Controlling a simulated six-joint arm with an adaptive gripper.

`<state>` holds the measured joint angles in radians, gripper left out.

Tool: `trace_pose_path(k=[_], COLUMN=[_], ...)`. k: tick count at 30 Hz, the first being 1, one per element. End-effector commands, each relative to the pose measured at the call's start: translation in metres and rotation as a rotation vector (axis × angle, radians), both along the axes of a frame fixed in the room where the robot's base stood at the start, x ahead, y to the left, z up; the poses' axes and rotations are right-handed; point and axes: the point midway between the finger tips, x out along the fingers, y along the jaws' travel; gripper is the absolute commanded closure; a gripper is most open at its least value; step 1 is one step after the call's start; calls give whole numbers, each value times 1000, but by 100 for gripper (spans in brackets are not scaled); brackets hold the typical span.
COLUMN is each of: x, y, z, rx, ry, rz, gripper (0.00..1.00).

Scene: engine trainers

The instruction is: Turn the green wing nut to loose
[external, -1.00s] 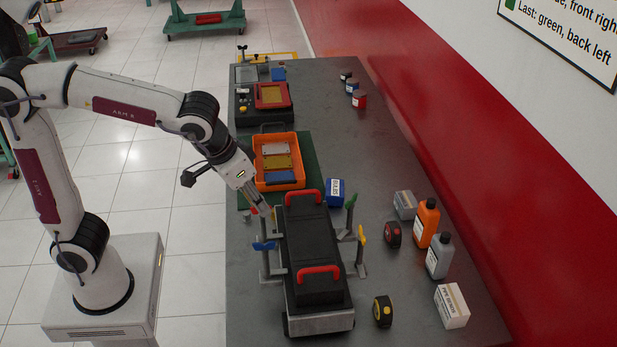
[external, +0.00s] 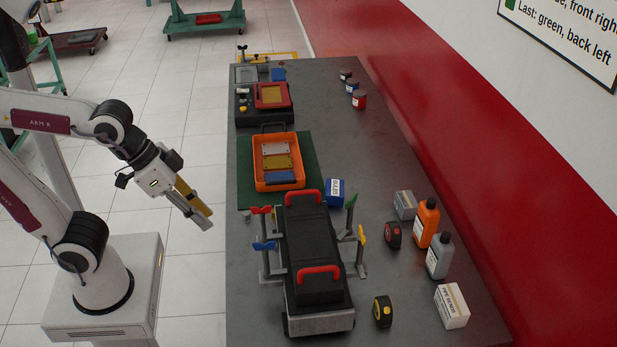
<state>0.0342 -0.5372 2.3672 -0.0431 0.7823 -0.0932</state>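The green wing nut (external: 351,201) sits on top of an upright post at the far right corner of the black engine block (external: 312,245). Its wings look steeply tilted, and its thread is too small to see. My gripper (external: 207,222) hangs over the floor to the left of the bench, well away from the green wing nut, with the block between them. Its fingers point down and to the right, one tan and one grey. They lie close together in this view, and I cannot tell whether they are open. Nothing is visibly held.
A red wing nut (external: 261,210), a blue one (external: 264,246) and a yellow one (external: 362,235) stand on the other posts. Red handles (external: 304,197) rise from the block. Bottles (external: 427,224) stand at right.

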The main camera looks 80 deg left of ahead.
Motion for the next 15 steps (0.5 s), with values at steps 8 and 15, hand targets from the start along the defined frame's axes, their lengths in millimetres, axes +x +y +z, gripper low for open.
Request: trace_pose_path(k=[8,15], x=[28,78], y=[-25,-45], z=[8,23], rx=[-57,-117], ry=[-115,-237], rz=[-73,-83], gripper=[79,79])
